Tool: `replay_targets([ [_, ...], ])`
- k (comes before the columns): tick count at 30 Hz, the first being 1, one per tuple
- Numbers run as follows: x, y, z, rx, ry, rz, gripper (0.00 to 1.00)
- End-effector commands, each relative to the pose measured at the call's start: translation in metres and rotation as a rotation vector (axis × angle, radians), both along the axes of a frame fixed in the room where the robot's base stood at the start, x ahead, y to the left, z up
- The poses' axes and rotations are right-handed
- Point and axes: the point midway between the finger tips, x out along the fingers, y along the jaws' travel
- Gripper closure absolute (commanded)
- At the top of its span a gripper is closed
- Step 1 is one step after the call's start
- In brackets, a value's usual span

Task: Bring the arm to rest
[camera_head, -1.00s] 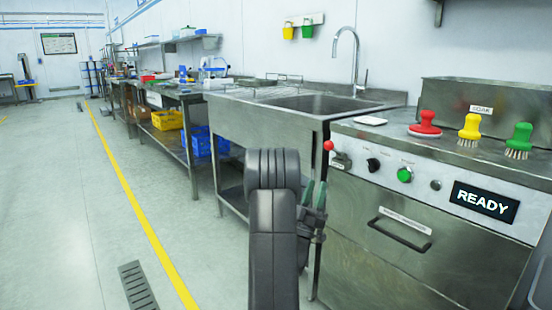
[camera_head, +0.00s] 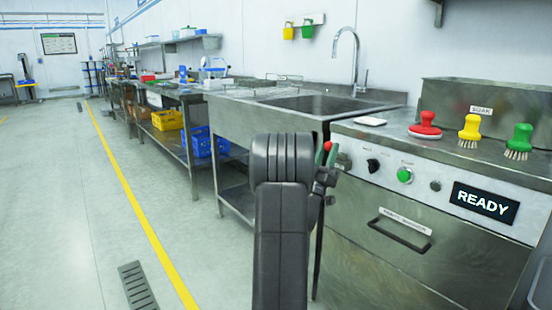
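My arm stands upright in the middle of the view and hides part of my gripper (camera_head: 327,158). A red knob (camera_head: 328,146) at the left end of the machine's front panel shows between the fingertips in the picture. I cannot tell whether the fingers touch it. I see nothing held between them.
The steel machine (camera_head: 400,255) on the right has a READY display (camera_head: 484,202), a green button (camera_head: 404,175) and a drawer handle (camera_head: 399,235). Red (camera_head: 425,126), yellow (camera_head: 470,130) and green (camera_head: 519,141) brushes stand on top. The floor (camera_head: 60,210) at left is clear.

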Motion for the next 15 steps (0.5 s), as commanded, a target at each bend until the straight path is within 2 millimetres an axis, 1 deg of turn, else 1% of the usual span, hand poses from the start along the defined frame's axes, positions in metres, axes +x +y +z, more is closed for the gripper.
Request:
replay_targets([
  [1, 0.0, 0.0, 0.008, 0.016, 0.012, 0.0, 0.63],
  [15, 0.004, -0.005, 0.019, 0.146, 0.115, 0.0, 0.63],
])
